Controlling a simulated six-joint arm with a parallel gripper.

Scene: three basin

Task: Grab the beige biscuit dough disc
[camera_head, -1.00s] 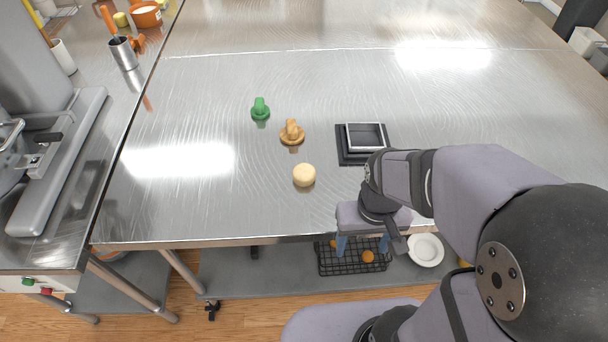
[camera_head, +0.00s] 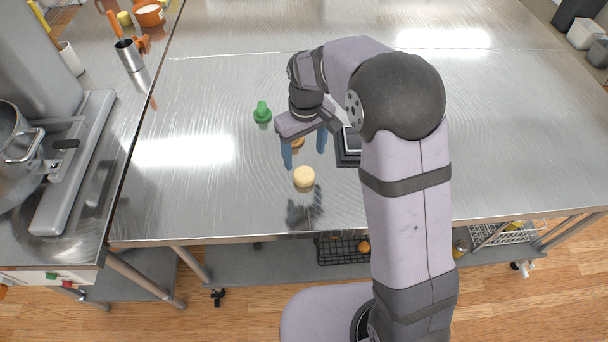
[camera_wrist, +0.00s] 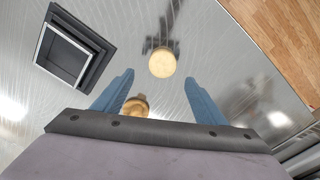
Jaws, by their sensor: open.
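The beige biscuit dough disc (camera_head: 304,177) lies flat on the steel table in the head view. It also shows in the wrist view (camera_wrist: 162,63), ahead of the fingertips and roughly centred between them. My gripper (camera_head: 304,155) has its two blue fingers spread and pointing down above the table, just behind the disc. In the wrist view my gripper (camera_wrist: 158,85) is open with nothing between its tips. The fingers do not touch the disc.
A tan knobbed piece (camera_head: 298,143) is partly hidden behind my gripper; a green one (camera_head: 262,112) stands farther left. A dark square tray (camera_wrist: 68,58) lies beside them, mostly hidden by my arm in the head view. The table's front edge is near the disc.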

